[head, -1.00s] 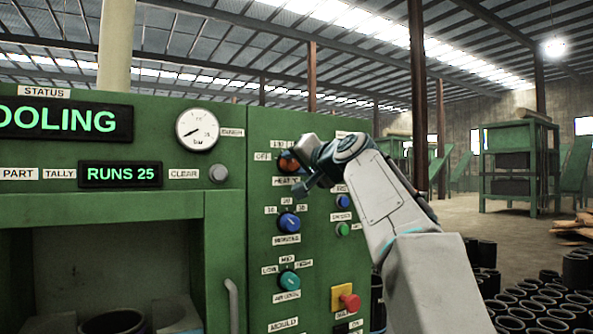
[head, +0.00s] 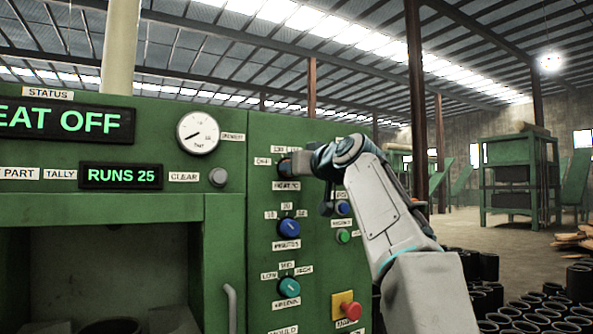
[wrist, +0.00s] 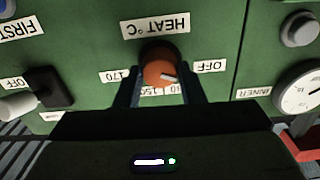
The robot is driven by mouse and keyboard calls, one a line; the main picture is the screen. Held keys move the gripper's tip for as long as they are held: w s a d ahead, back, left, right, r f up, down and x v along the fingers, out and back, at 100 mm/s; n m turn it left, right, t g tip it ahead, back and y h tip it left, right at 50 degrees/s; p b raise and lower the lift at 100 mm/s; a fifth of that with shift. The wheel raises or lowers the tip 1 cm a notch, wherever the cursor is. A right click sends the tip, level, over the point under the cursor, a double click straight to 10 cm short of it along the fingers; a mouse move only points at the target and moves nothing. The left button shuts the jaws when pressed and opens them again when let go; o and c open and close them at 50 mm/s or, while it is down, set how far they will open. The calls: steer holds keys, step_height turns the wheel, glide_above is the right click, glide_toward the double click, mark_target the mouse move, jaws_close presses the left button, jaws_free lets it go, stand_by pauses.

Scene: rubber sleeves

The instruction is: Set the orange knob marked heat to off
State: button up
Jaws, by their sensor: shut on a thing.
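The orange heat knob (wrist: 160,72) sits between the two fingers of my gripper (wrist: 162,88), which is shut on it. The wrist view is upside down. The knob's pale pointer mark points toward the right and slightly down, on the side of the OFF label (wrist: 208,66). Labels for 170 and 150 show around the knob, with another partly hidden by a finger. In the head view my gripper (head: 292,164) covers most of the knob. The status display (head: 68,122) reads "EAT OFF", cut off at the left.
Below on the green panel are a blue minutes knob (head: 289,228), a teal air level knob (head: 289,287) and a red button on yellow (head: 347,306). Small blue and green buttons sit right of them.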

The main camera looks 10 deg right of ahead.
steer(key=shift+n, duration=0.3)
steer(key=o, duration=1)
steer(key=b+v, duration=0.4)
steer(key=v, duration=1)
steer(key=shift+b, duration=0.3)
steer(key=shift+w, duration=0.15)
